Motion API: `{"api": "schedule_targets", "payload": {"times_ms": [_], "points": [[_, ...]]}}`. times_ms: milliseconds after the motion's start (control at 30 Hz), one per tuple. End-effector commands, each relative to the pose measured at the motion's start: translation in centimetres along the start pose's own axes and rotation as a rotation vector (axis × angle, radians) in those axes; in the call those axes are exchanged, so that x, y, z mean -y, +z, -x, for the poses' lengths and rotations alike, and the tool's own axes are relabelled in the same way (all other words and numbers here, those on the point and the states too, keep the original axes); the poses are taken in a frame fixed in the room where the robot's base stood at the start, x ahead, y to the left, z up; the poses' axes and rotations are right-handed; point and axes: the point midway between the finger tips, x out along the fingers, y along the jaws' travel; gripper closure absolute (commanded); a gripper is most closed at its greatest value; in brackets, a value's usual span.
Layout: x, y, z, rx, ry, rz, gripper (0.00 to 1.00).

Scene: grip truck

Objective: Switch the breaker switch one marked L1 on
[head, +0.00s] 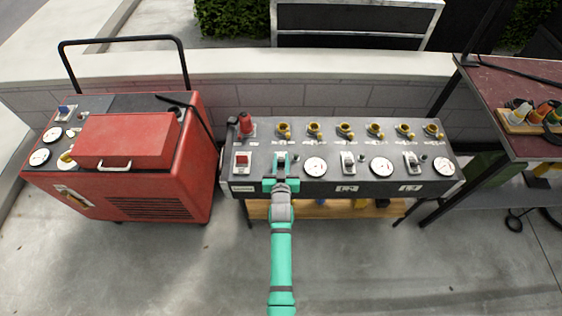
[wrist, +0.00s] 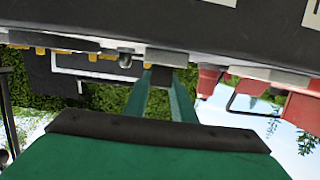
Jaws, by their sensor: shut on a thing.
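A dark control panel (head: 330,138) on legs stands against a low wall in the head view. My gripper (head: 282,163) is at its front left part, between a red switch (head: 242,160) and the first round gauge (head: 315,167). In the wrist view my gripper (wrist: 161,88) is shut on a small dark switch lever (wrist: 161,75), which sticks out from the panel (wrist: 200,22). In the head view my fingers mostly hide this switch, the leftmost of the row of breaker switches. The L1 mark is too small to read, and the lever's tilt is not clear.
Two more breaker switches (head: 348,162) and (head: 411,161) stand farther right among gauges. Yellow sockets and a red knob (head: 246,124) line the panel's back. A red generator (head: 130,150) stands left, a table (head: 520,85) right. The concrete floor in front is clear.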

Motion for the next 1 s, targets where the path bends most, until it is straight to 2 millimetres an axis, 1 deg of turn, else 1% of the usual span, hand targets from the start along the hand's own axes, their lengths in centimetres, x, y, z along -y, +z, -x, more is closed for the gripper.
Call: {"api": "schedule_targets", "payload": {"times_ms": [33,300,500,900,933,967,1000], "points": [[0.10,-0.31,-0.18,0.022,-0.002,0.000,0.99],[0.07,-0.42,-0.78,0.171,-0.001,0.001,0.99],[0.10,-0.39,-1.00,0.249,-0.002,0.001,0.99],[0.14,-0.25,-0.96,0.267,-0.003,0.000,0.99],[0.14,-0.25,-0.96,0.267,-0.003,0.000,0.70],[0.14,-0.25,-0.96,0.267,-0.003,0.000,0.62],[0.13,-0.25,-0.96,0.267,-0.002,0.000,0.58]]}}
